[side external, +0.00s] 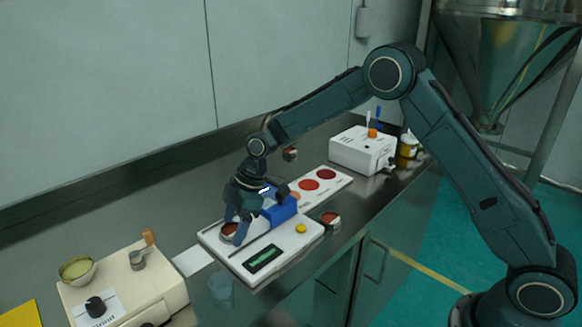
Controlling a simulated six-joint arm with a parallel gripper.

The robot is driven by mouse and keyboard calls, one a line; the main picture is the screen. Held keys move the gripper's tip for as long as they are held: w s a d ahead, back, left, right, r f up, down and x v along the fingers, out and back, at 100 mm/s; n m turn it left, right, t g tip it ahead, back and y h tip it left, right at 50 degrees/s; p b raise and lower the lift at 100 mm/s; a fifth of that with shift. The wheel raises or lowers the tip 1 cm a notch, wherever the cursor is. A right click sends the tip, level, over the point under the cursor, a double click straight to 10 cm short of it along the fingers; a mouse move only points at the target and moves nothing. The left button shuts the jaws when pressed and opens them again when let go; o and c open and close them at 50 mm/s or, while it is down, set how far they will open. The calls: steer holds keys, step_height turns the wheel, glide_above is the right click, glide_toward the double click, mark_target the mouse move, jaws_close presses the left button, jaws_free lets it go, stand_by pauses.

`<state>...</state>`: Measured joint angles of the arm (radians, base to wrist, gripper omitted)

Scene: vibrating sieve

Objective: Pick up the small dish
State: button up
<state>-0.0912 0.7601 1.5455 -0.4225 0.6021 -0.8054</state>
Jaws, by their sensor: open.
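A small round dish (228,232) with reddish-brown contents sits at the left end of a white panel-like device on the counter. My gripper (237,229) points down right at this dish, with its fingers open. The fingers partly cover the dish, and I cannot tell whether they touch it. A similar small dish (330,220) stands at the panel's right edge, and another (290,154) stands behind my arm. The picture does not show which of these the task means.
The white device (290,240) has a green display and a yellow button. A blue block (284,212) stands close beside my gripper. A beige machine (130,285) with a bowl (77,269) is at left. A white box (362,150) and a yellow bottle (408,146) stand behind right.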

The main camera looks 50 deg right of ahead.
stand_by(0.3)
steer(key=c, duration=1.1)
steer(key=shift+r, duration=0.15)
step_height(320, 180, up, 20)
stand_by(0.7)
